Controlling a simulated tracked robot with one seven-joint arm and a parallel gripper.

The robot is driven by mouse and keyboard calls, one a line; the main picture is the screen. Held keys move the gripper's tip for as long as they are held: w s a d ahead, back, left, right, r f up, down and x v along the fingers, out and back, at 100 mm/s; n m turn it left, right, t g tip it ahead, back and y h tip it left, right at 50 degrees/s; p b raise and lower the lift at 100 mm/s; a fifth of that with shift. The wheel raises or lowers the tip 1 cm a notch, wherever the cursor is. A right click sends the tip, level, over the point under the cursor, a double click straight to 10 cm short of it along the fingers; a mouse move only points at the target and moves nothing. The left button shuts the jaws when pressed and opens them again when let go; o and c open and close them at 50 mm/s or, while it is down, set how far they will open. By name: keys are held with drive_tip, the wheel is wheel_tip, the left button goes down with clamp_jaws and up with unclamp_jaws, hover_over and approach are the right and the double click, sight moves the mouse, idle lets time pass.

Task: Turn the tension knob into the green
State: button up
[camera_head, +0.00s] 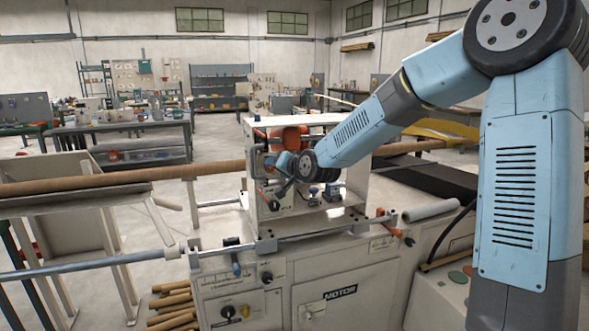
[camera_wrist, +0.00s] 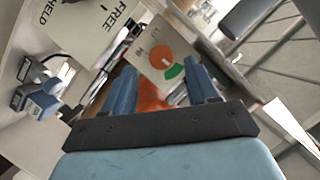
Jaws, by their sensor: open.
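In the wrist view a pale dial plate carries a round orange tension knob (camera_wrist: 161,57) with a small pale mark on its face. A green sector (camera_wrist: 174,73) lies just below and right of it, and letters that look like HI stand on its left. My gripper (camera_wrist: 160,74) is open. Its two blue fingers stand apart on either side, short of the knob in the picture, with nothing held. I cannot tell the exact gap in depth. In the head view my gripper (camera_head: 279,188) reaches into the winder's white frame (camera_head: 258,222), and the arm hides the knob.
A FREE/HELD plate (camera_wrist: 88,25) and a blue clamp-like part (camera_wrist: 42,100) sit left in the wrist view. Orange machine parts (camera_head: 291,134) stand behind my wrist. A long cardboard tube (camera_head: 120,180) enters from the left. A steel rail crosses the machine's front.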

drive_tip(key=v, duration=0.9)
drive_tip(key=shift+s+d, duration=0.3)
idle(0.3)
drive_tip(key=shift+s, duration=0.1)
drive_tip(key=shift+c, duration=0.4)
